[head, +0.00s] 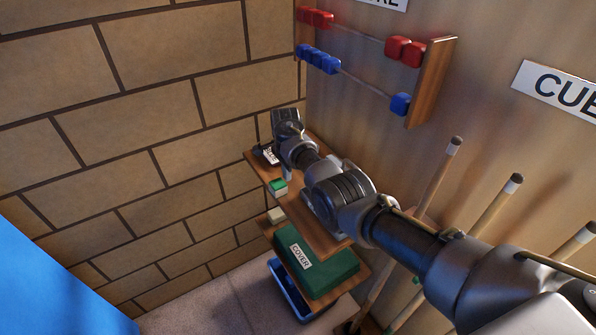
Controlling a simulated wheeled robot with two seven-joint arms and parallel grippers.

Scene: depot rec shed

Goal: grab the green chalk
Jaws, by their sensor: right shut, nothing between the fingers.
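A small pale block (277,215) sits lower, on the left of the shelves. My left gripper is out of view.
A green box marked COVER (325,272) fills the lower shelf, above a blue bin (287,290). Cue sticks (490,208) stand at the right, near my right arm. A bead scoring rack (431,82) hangs above. A brick wall (150,110) closes the left side.

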